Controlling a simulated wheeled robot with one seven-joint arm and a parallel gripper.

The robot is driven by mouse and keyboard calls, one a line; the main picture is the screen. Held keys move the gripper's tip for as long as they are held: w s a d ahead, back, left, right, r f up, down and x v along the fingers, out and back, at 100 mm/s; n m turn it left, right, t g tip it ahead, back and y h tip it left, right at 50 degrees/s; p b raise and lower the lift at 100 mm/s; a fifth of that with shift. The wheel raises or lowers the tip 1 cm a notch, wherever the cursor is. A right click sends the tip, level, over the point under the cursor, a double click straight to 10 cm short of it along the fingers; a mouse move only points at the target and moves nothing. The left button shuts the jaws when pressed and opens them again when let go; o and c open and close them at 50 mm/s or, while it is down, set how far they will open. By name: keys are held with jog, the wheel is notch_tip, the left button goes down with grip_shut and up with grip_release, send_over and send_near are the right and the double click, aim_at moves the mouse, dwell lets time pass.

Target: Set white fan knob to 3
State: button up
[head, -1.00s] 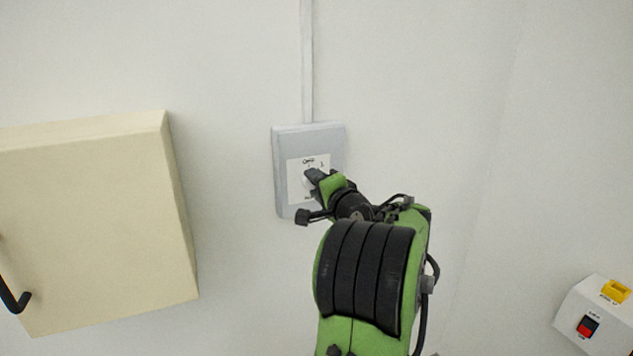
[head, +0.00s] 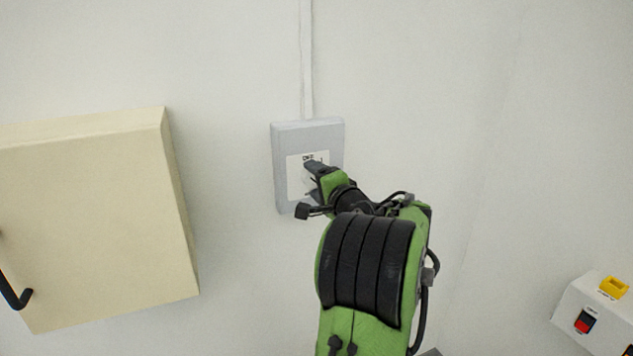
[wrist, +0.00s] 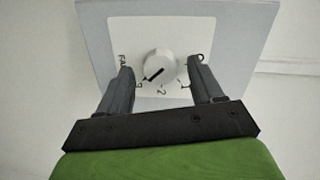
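The white round fan knob (wrist: 160,60) sits on a white label plate (wrist: 220,22) in the wrist view. Its dark pointer line slants to the lower left, toward a partly hidden digit beside the left finger. The digits 2, 1 and 0 follow round to the right. The plate is on a grey wall box (head: 293,133) in the head view, where my arm hides most of the knob. My gripper (wrist: 161,68) is open, with one finger on each side of the knob and visible gaps to it. My gripper (head: 312,180) also shows in the head view.
A cream cabinet (head: 90,220) with a black handle (head: 14,293) is on the wall to the left. A white box (head: 580,318) with red and yellow switches is at the lower right.

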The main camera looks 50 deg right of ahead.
jog(key=b+v, duration=0.2)
jog(key=v, duration=1.3)
jog(key=shift+s+a, duration=0.25)
jog(key=shift+s, duration=0.1)
